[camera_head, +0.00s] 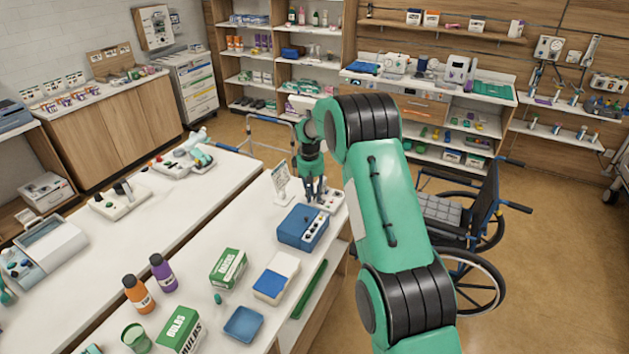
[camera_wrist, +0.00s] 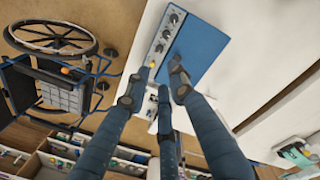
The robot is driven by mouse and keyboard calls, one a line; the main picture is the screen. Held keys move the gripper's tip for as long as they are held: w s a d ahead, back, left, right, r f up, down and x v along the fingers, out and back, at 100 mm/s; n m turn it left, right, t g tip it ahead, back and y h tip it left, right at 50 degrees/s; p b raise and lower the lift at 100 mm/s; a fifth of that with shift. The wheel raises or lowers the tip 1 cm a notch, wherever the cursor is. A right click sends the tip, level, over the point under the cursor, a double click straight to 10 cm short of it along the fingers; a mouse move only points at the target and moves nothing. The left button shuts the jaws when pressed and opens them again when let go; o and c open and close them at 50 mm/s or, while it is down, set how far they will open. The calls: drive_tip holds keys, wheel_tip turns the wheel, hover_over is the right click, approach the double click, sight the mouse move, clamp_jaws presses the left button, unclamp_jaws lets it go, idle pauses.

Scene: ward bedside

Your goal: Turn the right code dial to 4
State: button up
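A blue box (camera_head: 302,223) stands on the white counter near its right edge. A pale strip with three dark round dials runs along one side of it. In the wrist view the blue box (camera_wrist: 199,50) is at the top, and the dial closest to my fingers (camera_wrist: 159,48) seems to be the right one. The dial settings are too small to read. My gripper (camera_head: 316,192) points down just behind the box in the head view. In the wrist view its fingers (camera_wrist: 155,83) are spread, with nothing held between them. I cannot tell whether any finger touches the box.
A small white panel with knobs (camera_head: 332,201) lies beside my gripper, behind the box. A small white stand (camera_head: 281,184) is left of it. A green-and-white carton (camera_head: 228,268) and a blue-and-white box (camera_head: 276,277) stand nearer. A wheelchair (camera_head: 470,225) is right of the counter.

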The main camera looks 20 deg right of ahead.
drive_tip(key=s+a+r+n+t+b, duration=0.1)
drive_tip(key=s+r+n+b, duration=0.1)
drive_tip(key=s+r+n, duration=0.5)
drive_tip(key=shift+a+r+n+y, duration=0.3)
drive_tip(key=shift+a+r+n, duration=0.1)
drive_tip(key=shift+r+n, duration=3)
drive_tip(key=shift+s+f+n, duration=0.1)
drive_tip(key=shift+f+n, duration=0.3)
drive_tip(key=shift+f, duration=0.05)
drive_tip(key=shift+r, duration=0.1)
